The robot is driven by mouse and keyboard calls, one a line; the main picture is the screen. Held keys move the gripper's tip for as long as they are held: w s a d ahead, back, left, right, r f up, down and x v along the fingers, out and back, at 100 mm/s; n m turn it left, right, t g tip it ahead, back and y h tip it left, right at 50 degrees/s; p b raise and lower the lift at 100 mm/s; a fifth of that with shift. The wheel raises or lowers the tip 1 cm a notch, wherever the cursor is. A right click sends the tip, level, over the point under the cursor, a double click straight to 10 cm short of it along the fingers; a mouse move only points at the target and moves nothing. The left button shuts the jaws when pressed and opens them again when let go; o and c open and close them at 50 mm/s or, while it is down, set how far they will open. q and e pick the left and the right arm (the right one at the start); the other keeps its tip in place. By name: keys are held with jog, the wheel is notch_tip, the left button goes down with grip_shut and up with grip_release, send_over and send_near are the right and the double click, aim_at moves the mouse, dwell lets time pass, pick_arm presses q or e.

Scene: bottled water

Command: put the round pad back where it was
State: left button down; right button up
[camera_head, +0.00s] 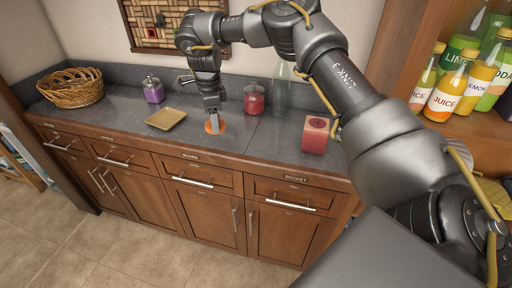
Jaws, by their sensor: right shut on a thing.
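The round pad (222,127) is a flat orange disc low over the dark grey countertop (185,138), near the middle of the counter. My right gripper (213,121) points down at it and is shut on it. The gripper's fingers cover part of the pad. I cannot tell whether the pad touches the counter or is slightly above it. My left gripper is not in view.
Left of the pad are a tan square dish (166,119), a purple jar (153,90) and a wicker basket (72,88). Right are a red jar (254,98), a clear bottle (281,90) and a red block (315,134). Juice bottles (446,95) stand on the right shelf.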

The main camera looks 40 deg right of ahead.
jog(key=shift+w+d+r, duration=0.2)
jog(key=shift+w+r, duration=0.05)
jog(key=shift+r, duration=0.15)
jog(key=shift+d, duration=0.15)
jog(key=s+d+f+p, duration=0.1)
jog(key=d+f, duration=0.2)
jog(key=d, duration=0.1)
jog(key=s+d+f+p, duration=0.1)
jog(key=d+f+p, duration=0.1)
jog(key=d+f, duration=0.1)
jog(key=s+d+f+p, duration=0.2)
jog(key=d+f, duration=0.1)
jog(key=d, duration=0.2)
jog(key=shift+s+d+f, duration=0.2)
jog(key=shift+d+f, duration=0.05)
jog(key=shift+d, duration=0.05)
jog(key=f+p, duration=0.2)
jog(key=f, duration=0.1)
jog(key=shift+s+d, duration=0.1)
jog(key=shift+d, duration=0.1)
jog(key=shift+f, duration=0.3)
jog(key=shift+f, duration=0.15)
